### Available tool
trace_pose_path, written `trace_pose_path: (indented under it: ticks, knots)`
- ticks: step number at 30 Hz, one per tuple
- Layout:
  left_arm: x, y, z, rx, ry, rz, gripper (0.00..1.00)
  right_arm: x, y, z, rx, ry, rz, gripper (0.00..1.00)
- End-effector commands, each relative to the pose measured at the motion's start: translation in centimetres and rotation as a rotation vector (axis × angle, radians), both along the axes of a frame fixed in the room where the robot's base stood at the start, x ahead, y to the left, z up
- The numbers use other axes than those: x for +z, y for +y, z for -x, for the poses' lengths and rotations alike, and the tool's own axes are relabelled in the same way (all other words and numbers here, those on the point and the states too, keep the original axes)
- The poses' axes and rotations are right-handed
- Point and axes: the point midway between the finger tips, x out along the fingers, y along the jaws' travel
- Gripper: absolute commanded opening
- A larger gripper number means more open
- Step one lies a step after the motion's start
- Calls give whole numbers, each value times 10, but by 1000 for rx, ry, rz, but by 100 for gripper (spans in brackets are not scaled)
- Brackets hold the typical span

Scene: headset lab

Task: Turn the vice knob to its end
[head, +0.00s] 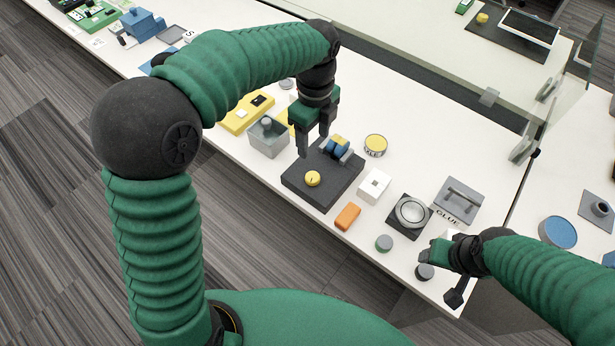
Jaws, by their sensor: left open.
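The vice is a dark square base (310,196) on the white table, with a round yellow knob (312,179) near its front left. Grey jaws with a blue and yellow piece (338,146) between them stand at its back right. My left gripper (313,142) points down above the back left of the base, open, with its fingers apart and nothing seen between them. It is behind the knob and apart from it. My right gripper (440,275) is at the table's front right edge, low near a dark round piece; its fingers are hard to make out.
A grey bin (268,138) and a yellow block (246,115) stand left of the vice. To the right are a yellow-topped tin (375,145), a white box (373,186), an orange block (347,216), a glass dish (411,212) and a grey glue box (459,201).

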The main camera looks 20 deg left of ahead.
Motion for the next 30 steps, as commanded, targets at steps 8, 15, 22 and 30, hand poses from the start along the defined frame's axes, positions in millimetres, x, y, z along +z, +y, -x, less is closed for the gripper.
trace_pose_path:
  ticks: [8, 15, 22, 30]
  knots:
    - [-76, 0, 2, 2, 7, 1, 58, -17, 0, 0, 0, 0, 0, 58]
    - [-132, 0, 1, 4, 5, 1, 58, -27, 0, 0, 0, 0, 0, 58]
    - [-152, 0, 1, 4, 1, 2, 58, -30, 0, 0, 0, 0, 0, 58]
    - [-152, 0, 0, 5, 1, 2, 53, -30, 0, 0, 0, 0, 0, 58]
